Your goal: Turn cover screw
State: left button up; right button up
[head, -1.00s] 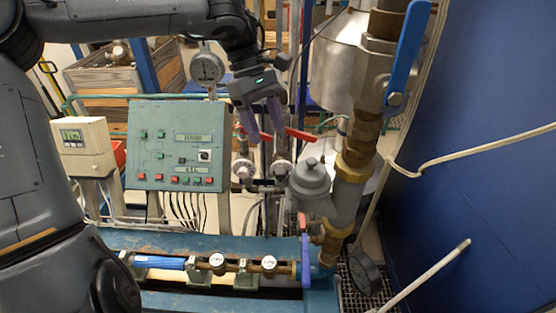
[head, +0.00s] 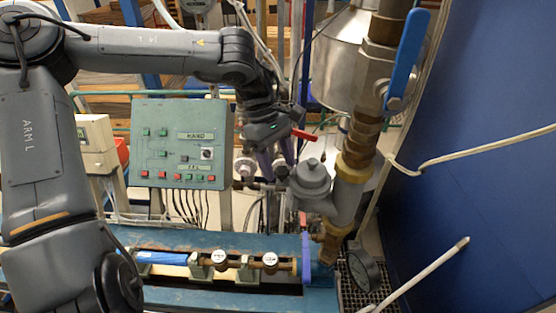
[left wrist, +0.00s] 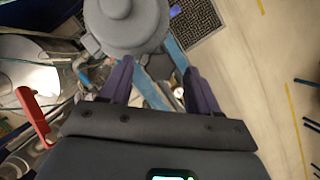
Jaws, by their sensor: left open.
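The grey round cover with a small knob on top (head: 311,177) sits on the pipe fitting right of centre in the head view. It also shows at the top of the left wrist view (left wrist: 124,22), partly cut off by the frame edge. My left gripper (head: 276,168) hangs just left of the cover in the head view, fingers pointing down. In the left wrist view the purple fingers (left wrist: 158,68) are spread apart with nothing between them, and the cover lies beyond the left fingertip. No separate screw can be made out. My right gripper is out of view.
A red lever (head: 304,135) is close behind the left gripper. The green control panel (head: 180,145) stands to the left. A vertical pipe with a blue lever (head: 407,52) rises right of the cover. Small gauges line the blue bench (head: 190,239) below.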

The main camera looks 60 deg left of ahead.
pick_arm(q)
jog(key=c, duration=1)
jog(key=shift+c, duration=0.2)
